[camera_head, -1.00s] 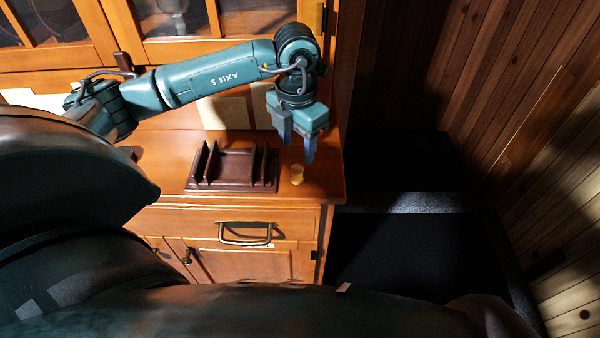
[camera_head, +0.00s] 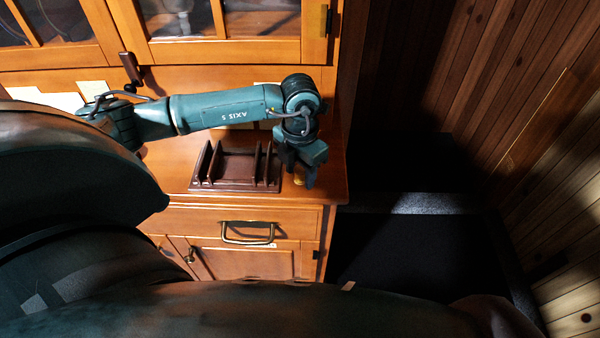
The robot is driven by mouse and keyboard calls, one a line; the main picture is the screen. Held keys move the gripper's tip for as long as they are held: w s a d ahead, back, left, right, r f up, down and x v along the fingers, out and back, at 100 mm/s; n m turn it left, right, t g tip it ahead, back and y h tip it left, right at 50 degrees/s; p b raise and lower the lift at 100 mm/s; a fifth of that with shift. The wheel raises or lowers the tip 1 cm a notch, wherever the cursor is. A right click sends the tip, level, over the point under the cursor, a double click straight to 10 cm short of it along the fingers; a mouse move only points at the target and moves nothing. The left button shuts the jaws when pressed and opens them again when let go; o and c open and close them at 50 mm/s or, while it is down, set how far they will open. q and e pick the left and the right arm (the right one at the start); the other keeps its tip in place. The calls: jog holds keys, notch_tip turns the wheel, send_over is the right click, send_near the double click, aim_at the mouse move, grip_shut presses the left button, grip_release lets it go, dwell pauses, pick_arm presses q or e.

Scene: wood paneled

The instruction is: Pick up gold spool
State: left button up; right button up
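The gold spool (camera_head: 299,180) stands on the wooden cabinet top, just right of a dark brown rack. My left gripper (camera_head: 300,181) points down over the spool, its fingers on either side of it. The fingers are apart and partly hide the spool. I cannot tell whether they touch it. My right gripper is not in view.
The dark brown slotted rack (camera_head: 232,185) stands close to the left of the gripper. The cabinet (camera_head: 180,180) has a drawer with a brass handle (camera_head: 247,232) below and glass doors behind. Its right edge drops to a dark floor. A paneled wall is at the right.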

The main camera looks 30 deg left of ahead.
pick_arm(q)
jog(key=c, duration=0.9)
jog(key=shift+r, duration=0.15)
